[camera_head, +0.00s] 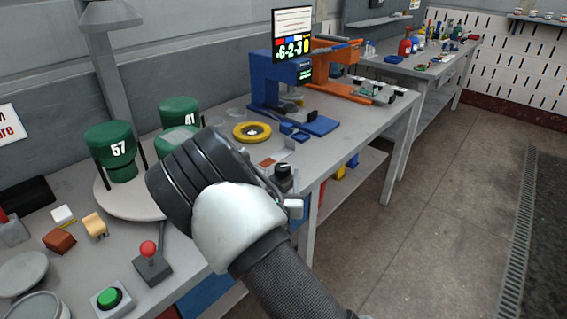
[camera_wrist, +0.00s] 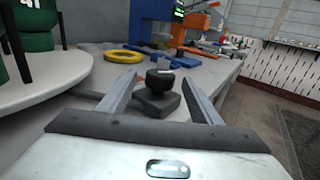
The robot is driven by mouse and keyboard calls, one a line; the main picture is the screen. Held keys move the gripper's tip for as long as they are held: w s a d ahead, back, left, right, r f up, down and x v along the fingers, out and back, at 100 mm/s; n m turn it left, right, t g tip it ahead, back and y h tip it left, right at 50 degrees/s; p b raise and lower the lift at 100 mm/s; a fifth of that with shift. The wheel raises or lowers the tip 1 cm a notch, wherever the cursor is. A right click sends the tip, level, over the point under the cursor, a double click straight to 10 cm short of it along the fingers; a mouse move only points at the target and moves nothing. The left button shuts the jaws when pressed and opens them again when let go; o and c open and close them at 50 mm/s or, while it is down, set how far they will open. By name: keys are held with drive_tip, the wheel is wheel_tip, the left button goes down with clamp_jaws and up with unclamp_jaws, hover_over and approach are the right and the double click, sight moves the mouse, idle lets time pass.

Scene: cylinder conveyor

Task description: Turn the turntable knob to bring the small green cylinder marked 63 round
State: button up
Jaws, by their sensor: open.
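The turntable (camera_head: 110,199) is a pale grey disc on the bench at left. On it stand green cylinders marked 57 (camera_head: 118,150) and 41 (camera_head: 180,112). A third green cylinder (camera_head: 176,138) is partly behind my arm, its number hidden. No 63 is readable. The dark knob (camera_head: 283,171), with a pale line on top, sits on a black base to the right of the turntable; it also shows in the wrist view (camera_wrist: 159,79). My gripper (camera_wrist: 158,73) is open, its fingers left and right of the knob in that view. I cannot tell whether they touch it.
A yellow ring (camera_head: 252,131) and a blue machine (camera_head: 282,85) stand farther along the bench. A red-ball joystick (camera_head: 150,250), a green button (camera_head: 109,297) and small blocks are in front of the turntable. The floor at right is clear.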

sight(283, 164)
drive_tip(key=w, duration=0.8)
drive_tip(key=shift+w+b, duration=0.1)
drive_tip(key=shift+b, duration=0.3)
drive_tip(key=c, duration=1)
drive_tip(key=shift+r, duration=0.1)
